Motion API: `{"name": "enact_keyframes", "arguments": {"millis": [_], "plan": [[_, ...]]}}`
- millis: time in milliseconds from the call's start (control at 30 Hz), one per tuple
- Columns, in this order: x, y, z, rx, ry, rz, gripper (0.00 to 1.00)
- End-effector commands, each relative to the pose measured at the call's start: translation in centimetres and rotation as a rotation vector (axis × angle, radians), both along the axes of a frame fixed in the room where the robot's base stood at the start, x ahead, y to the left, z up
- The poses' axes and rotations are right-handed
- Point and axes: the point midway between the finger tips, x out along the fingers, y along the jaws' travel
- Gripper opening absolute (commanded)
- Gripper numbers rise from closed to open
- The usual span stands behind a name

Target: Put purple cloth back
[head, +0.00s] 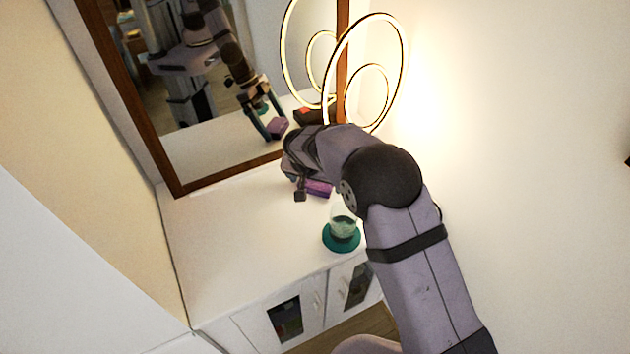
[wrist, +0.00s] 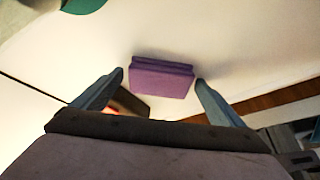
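The purple cloth (head: 319,188) is a small folded block on the white cabinet top, partly hidden by my arm in the head view. In the wrist view the purple cloth (wrist: 162,80) lies between the two fingertips of my gripper (wrist: 160,76). The fingers are spread, one at each side of the cloth, with a narrow gap showing on both sides. I cannot tell whether the cloth is fully between the fingers or just beyond their tips. In the head view my gripper is mostly hidden behind my wrist; the mirror reflects it above the cloth.
A glass (head: 343,222) stands on a teal coaster (head: 341,240) near the cabinet's front right. A wood-framed mirror (head: 185,189) stands behind, with a lit ring lamp (head: 404,62) to its right. A dark red item (wrist: 122,107) lies near the left finger. The cabinet's left top is clear.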

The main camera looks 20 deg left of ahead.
Motion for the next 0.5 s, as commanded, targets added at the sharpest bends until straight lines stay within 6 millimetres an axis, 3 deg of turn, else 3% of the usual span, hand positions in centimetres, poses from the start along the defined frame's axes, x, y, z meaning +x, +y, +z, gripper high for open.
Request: {"name": "enact_keyframes", "arguments": {"millis": [267,500], "plan": [[0.0,0.0,0.1,0.0,0.0,0.0,0.92],[-0.4,0.1,1.4,0.003,-0.003,0.0,0.92]]}}
